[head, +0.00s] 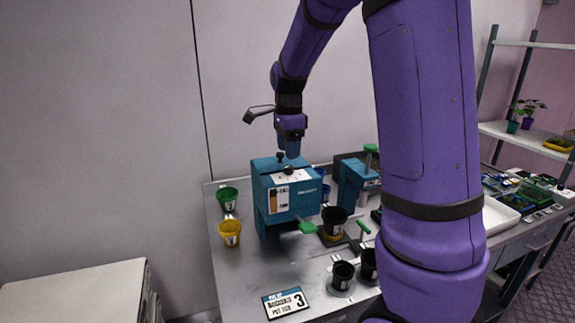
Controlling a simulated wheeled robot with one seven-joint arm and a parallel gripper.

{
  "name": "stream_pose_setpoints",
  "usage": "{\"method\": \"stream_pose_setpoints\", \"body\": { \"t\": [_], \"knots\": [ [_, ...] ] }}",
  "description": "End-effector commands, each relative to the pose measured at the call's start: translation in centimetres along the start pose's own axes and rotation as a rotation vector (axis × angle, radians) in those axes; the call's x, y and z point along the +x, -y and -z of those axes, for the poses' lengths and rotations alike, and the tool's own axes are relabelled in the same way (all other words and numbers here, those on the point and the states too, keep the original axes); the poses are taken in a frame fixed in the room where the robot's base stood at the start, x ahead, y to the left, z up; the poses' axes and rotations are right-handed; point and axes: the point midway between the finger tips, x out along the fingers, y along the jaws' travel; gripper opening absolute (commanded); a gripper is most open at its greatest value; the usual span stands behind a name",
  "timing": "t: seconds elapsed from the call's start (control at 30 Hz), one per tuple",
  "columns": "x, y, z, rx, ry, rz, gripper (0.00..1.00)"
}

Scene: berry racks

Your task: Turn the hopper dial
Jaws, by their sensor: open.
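A teal box-shaped machine (291,203), which looks like the hopper, stands on the metal bench. Its pale top carries small black knobs; one knob (289,171) sits near the front of the top and another (280,157) near the back. I cannot tell for sure which one is the dial. My gripper (292,152) points down just above the back part of the machine's top. It is open, with nothing seen in it. Its fingers are small here, and I cannot tell whether they touch anything.
A green cup (228,199) and a yellow cup (230,233) stand left of the machine. Black pots (343,275) and a sign (286,303) are in front. A second teal machine (356,184) is to the right. My purple arm hides part of the bench.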

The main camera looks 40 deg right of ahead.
Motion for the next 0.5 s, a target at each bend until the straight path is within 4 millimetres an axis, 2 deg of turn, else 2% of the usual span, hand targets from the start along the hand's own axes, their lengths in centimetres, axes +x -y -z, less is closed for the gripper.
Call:
{"method": "stream_pose_setpoints", "body": {
  "t": [0.03, 0.2, 0.5],
  "knots": [
    [1.0, 0.0, 0.0, 0.000, -0.001, -0.004, 0.54],
    [3.5, 0.0, 0.0, 0.001, -0.001, -0.003, 0.54],
    [5.2, 0.0, 0.0, -0.001, 0.000, 0.001, 0.54]
  ]
}}
